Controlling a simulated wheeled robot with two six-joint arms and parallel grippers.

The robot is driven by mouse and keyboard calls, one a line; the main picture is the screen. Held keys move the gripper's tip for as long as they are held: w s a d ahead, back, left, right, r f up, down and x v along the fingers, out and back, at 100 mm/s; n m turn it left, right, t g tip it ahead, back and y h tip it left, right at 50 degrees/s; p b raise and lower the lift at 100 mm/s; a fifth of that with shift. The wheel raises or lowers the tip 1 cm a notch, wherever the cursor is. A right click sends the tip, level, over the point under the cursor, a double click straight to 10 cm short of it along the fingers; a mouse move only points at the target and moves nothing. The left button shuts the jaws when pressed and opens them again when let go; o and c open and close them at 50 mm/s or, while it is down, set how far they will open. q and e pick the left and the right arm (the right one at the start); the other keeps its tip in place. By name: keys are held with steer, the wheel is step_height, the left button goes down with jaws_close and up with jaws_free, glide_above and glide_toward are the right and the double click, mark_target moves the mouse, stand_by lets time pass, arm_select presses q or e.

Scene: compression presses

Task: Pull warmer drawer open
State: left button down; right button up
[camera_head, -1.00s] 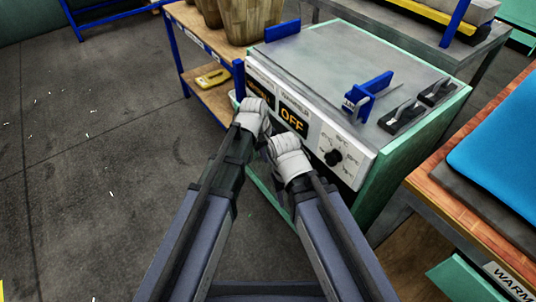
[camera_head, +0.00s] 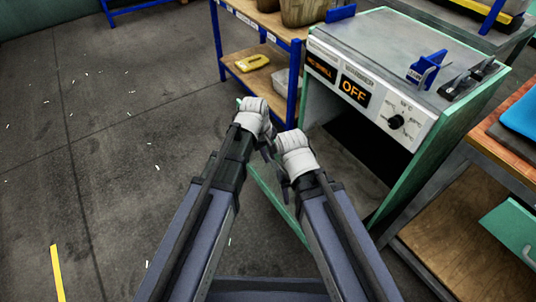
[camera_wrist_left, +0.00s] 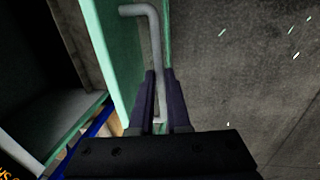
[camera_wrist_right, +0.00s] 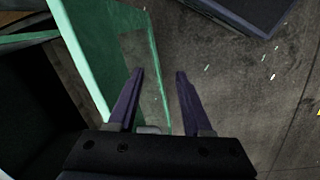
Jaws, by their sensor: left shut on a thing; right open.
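The warmer (camera_head: 400,85) stands at the upper right in the head view, with an OFF display and a dial on its front. Its green drawer front (camera_head: 276,204) stands out from the body, with a dark opening (camera_head: 368,150) behind it. My left gripper (camera_head: 268,150) is shut on the grey bar handle (camera_wrist_left: 156,50) of the green drawer front, which also shows in the left wrist view (camera_wrist_left: 122,60). My right gripper (camera_wrist_right: 160,75) is open in front of the same green panel.
A blue-legged wooden shelf (camera_head: 262,75) with a yellow item stands left of the warmer. A wooden-topped bench (camera_head: 490,150) with a blue mat (camera_head: 520,112) is at the right. Grey floor (camera_head: 100,150) is clear at the left.

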stand_by(0.3)
arm_select(q)
steer(key=c, duration=0.9)
jaws_free()
steer(key=r+p, duration=0.2)
steer(key=a+r+p, duration=0.1)
steer(key=r+p, duration=0.2)
steer(key=s+r+p, duration=0.1)
steer(key=r+p, duration=0.1)
steer(key=shift+a+r+p, duration=0.2)
steer(key=shift+r+p, duration=0.15)
